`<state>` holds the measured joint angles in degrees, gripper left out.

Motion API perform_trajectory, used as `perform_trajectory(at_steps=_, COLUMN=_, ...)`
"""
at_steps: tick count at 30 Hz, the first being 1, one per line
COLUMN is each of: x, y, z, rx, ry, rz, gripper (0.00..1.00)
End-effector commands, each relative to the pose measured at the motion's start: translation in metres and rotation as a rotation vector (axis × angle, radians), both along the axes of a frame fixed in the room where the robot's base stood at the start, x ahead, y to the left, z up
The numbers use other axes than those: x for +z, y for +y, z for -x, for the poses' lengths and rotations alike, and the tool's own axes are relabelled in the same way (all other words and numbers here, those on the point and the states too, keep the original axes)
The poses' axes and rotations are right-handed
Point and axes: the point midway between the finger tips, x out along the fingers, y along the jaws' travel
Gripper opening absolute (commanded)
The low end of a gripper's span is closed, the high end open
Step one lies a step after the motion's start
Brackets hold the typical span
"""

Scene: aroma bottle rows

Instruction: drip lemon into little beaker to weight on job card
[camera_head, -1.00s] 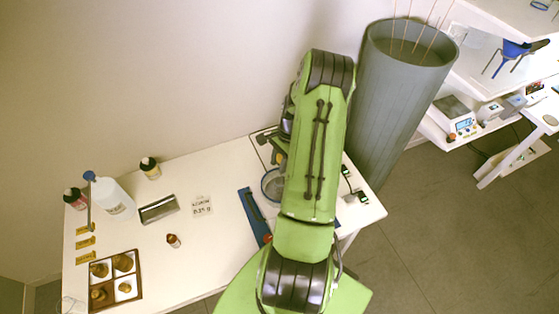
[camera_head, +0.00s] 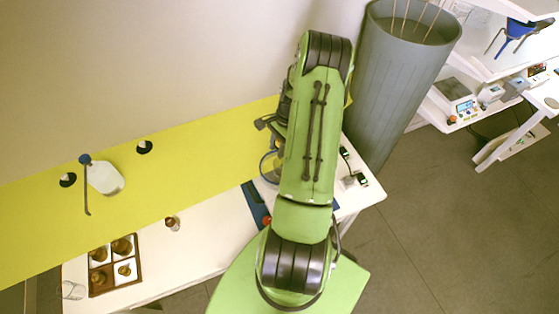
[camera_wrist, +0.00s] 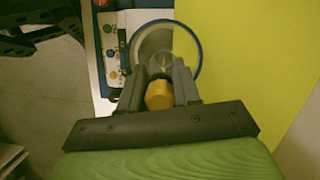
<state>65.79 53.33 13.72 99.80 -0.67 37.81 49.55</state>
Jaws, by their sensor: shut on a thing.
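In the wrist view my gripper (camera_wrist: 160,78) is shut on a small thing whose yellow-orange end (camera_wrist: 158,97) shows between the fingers. I cannot read a label on it. Beyond the fingertips is a round pan (camera_wrist: 152,42) inside a blue-edged ring, with a small clear round rim (camera_wrist: 163,61), perhaps the little beaker. Its fill cannot be seen. A panel with coloured buttons (camera_wrist: 111,50) lies left of the ring. In the head view my arm hides the gripper and most of the ring (camera_head: 268,166). The job card is hidden behind a yellow area.
A flat yellow band (camera_head: 215,150) crosses the back of the white table (camera_head: 215,245). A small brown bottle (camera_head: 172,223) and a divided box (camera_head: 138,287) stand in front. A tall grey bin (camera_head: 405,80) stands right.

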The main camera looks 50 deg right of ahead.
Motion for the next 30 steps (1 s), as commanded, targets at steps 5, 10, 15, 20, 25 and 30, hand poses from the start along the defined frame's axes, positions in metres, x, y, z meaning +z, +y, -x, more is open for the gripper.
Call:
perform_trajectory(at_steps=5, x=0.000, y=0.000, z=0.000, rx=0.000, ry=0.000, rz=0.000, gripper=0.25)
perform_trajectory(at_steps=10, x=0.000, y=0.000, z=0.000, rx=0.000, ry=0.000, rz=0.000, gripper=0.25)
perform_trajectory(at_steps=15, x=0.000, y=0.000, z=0.000, rx=0.000, ry=0.000, rz=0.000, gripper=0.25)
perform_trajectory(at_steps=20, x=0.008, y=0.000, z=0.000, rx=0.000, ry=0.000, rz=0.000, gripper=0.25)
perform_trajectory(at_steps=25, x=0.026, y=0.000, z=0.000, rx=0.000, ry=0.000, rz=0.000, gripper=0.25)
perform_trajectory(at_steps=30, x=0.041, y=0.000, z=0.000, rx=0.000, ry=-0.001, rz=0.000, gripper=0.25)
